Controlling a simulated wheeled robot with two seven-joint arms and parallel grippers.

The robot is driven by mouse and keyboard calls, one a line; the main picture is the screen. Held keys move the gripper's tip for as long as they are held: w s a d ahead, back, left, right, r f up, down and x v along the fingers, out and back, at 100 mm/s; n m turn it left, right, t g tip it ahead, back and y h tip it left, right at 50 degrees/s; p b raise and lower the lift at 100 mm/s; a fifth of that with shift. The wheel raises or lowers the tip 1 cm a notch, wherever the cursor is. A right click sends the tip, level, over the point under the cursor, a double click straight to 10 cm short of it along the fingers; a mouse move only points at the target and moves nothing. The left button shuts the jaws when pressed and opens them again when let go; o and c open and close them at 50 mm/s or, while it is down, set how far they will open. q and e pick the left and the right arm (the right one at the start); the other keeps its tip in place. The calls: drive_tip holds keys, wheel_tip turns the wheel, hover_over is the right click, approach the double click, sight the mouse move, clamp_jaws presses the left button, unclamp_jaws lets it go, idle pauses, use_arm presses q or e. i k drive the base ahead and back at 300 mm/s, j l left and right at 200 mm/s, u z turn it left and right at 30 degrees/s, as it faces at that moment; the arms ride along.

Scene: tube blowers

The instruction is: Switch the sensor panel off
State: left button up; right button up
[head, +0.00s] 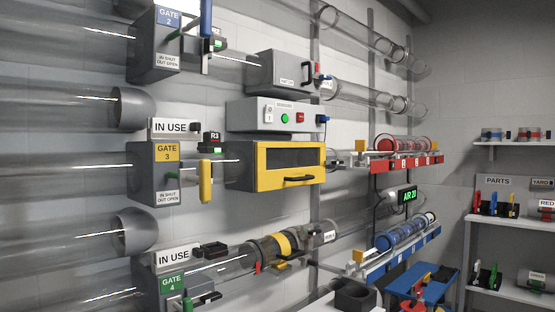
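The sensor panel (247,116) is a pale grey box on the wall, above the yellow-framed cabinet. Its front carries small print too small to read surely, a white element (268,115), a lit green button (285,118) and a red button (300,117). A blue knob or lever (322,118) sticks out at its right end. Neither of my grippers shows in the head view.
The yellow cabinet (262,180) with a black handle sits right below. A grey box (275,71) is above. The gate 3 yellow handle (205,182) juts out at left. Tube racks (405,163) project at right, near shelves (515,222). Clear tubes line the wall.

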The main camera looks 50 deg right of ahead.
sight(269, 109)
drive_tip(key=z, duration=1.6)
